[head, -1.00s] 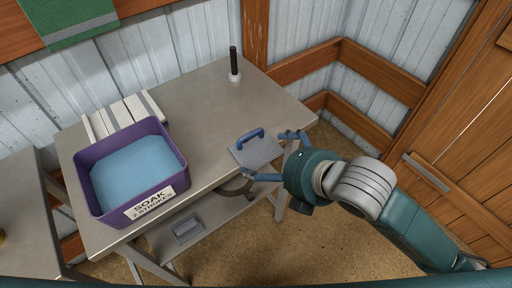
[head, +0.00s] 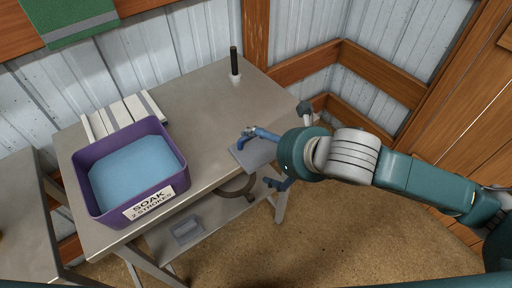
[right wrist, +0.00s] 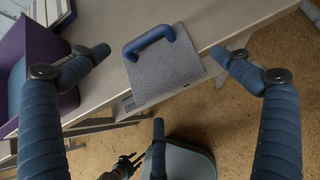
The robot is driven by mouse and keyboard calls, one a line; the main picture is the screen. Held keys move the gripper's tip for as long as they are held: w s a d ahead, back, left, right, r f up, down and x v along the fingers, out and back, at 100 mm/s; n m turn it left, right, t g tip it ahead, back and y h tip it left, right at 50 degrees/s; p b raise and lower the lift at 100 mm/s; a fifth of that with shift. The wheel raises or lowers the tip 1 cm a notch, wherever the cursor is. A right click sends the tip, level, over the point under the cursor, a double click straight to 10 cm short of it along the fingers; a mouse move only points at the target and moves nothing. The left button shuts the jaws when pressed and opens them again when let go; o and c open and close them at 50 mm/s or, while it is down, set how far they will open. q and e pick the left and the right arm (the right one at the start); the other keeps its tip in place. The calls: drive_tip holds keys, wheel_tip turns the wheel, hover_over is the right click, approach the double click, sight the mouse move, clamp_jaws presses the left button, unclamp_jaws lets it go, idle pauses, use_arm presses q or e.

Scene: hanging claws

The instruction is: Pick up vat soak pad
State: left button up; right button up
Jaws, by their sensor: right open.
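The soak pad (head: 262,153) is a flat grey square with a blue arched handle. It lies at the front edge of the metal table, to the right of the vat, and its front overhangs the edge. In the right wrist view the pad (right wrist: 165,72) shows whole, with its handle (right wrist: 150,40) standing up on the far side. My right gripper (head: 270,158) is open and empty above the pad's right side. In the right wrist view its fingers (right wrist: 159,54) are spread to either side of the pad, apart from the handle.
A purple vat (head: 160,146) of blue liquid, labelled SOAK 2 STROKES, stands on the table's left. A white slatted board (head: 98,122) lies behind it. A black-handled upright tool (head: 235,62) stands at the back. A lower shelf (head: 207,225) holds a grey block (head: 186,232).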

sight(257, 149)
drive_tip(key=x, duration=0.4)
drive_tip(key=shift+w+a+f, duration=0.1)
drive_tip(key=shift+w+a, duration=0.15)
drive_tip(key=shift+a, duration=0.05)
drive_tip(key=shift+c, duration=0.3)
drive_tip(key=shift+s, duration=0.1)
drive_tip(key=c, duration=1.1)
